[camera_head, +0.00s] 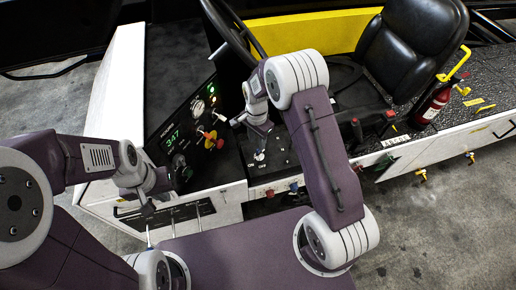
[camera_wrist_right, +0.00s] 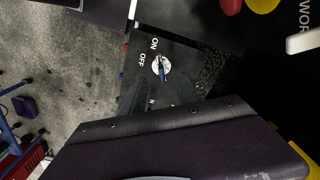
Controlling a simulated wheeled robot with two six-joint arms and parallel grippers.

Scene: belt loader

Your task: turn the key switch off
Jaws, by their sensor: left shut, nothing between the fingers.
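The key switch (camera_head: 260,156) is a small pale disc on the black console panel, just beyond my right gripper (camera_head: 261,133). In the right wrist view the key switch (camera_wrist_right: 157,70) shows a white disc with a thin dark-blue key across it. The key runs nearly up and down in that picture, closer to the ON label (camera_wrist_right: 154,43) than to the OFF label (camera_wrist_right: 143,60). My right gripper's dark fingers (camera_wrist_right: 158,92) look spread apart and empty, a little short of the key. My left gripper (camera_head: 148,207) is shut and empty, near the levers at lower left.
A control panel with a green display (camera_head: 173,139) and red and yellow knobs (camera_head: 210,138) stands left of the switch. A steering wheel (camera_head: 230,30) and a black seat (camera_head: 415,45) are behind. A red extinguisher (camera_head: 432,106) is at right. Levers (camera_head: 198,212) stick out at lower left.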

